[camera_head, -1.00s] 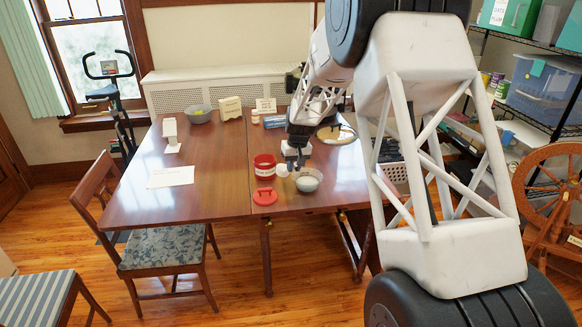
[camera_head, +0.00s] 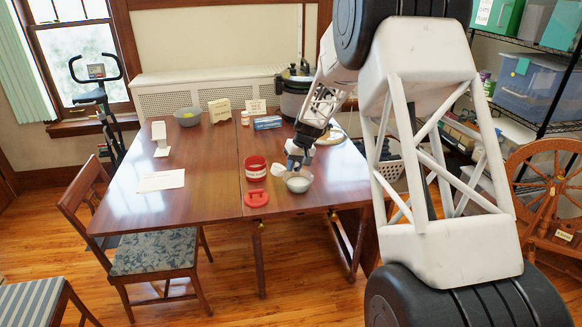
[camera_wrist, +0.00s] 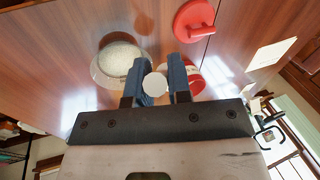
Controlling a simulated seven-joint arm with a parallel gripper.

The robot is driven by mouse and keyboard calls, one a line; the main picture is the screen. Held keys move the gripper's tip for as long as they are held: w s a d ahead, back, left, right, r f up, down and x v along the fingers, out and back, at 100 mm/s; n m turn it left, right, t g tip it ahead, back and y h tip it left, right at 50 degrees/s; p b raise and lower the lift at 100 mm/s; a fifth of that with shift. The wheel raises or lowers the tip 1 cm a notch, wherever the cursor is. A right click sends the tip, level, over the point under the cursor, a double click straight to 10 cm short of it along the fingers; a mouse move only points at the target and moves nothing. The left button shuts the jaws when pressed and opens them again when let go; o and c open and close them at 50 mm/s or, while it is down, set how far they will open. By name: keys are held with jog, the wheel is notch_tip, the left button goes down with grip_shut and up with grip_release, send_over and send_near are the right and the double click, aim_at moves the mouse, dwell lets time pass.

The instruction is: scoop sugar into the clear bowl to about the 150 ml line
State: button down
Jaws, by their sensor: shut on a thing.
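My gripper (camera_head: 298,158) is shut on a white scoop (camera_head: 281,171), above the table between the red canister and the clear bowl. In the wrist view, the scoop's round white end (camera_wrist: 155,85) shows between the fingers (camera_wrist: 155,76); the rest of it is hidden. The clear bowl (camera_head: 298,186) stands right of the canister and looks greyish. The wrist view shows white grainy contents in the bowl (camera_wrist: 97,72); their level against any line is unreadable. The red canister (camera_head: 255,172) stands open, its contents not visible. Its red lid (camera_head: 257,198) lies in front.
A paper sheet (camera_head: 161,181) and white stand (camera_head: 160,138) are on the left of the table (camera_head: 205,185). A grey bowl (camera_head: 188,117), blue box (camera_head: 267,123) and large cooker (camera_head: 292,98) are at the back.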

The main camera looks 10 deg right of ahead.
jog(key=d+f+y, duration=0.1)
jog(key=d+y, duration=0.5)
jog(key=d, duration=0.1)
jog(key=shift+f, duration=0.4)
dwell(1.3)
jog(key=shift+d+f+y, duration=0.1)
jog(key=shift+y, duration=0.3)
jog(key=shift+d+f+y, duration=0.15)
jog(key=shift+y, duration=0.25)
jog(key=shift+d+f+y, duration=0.3)
jog(key=shift+y, duration=0.2)
jog(key=shift+d+f, duration=0.1)
dwell(0.4)
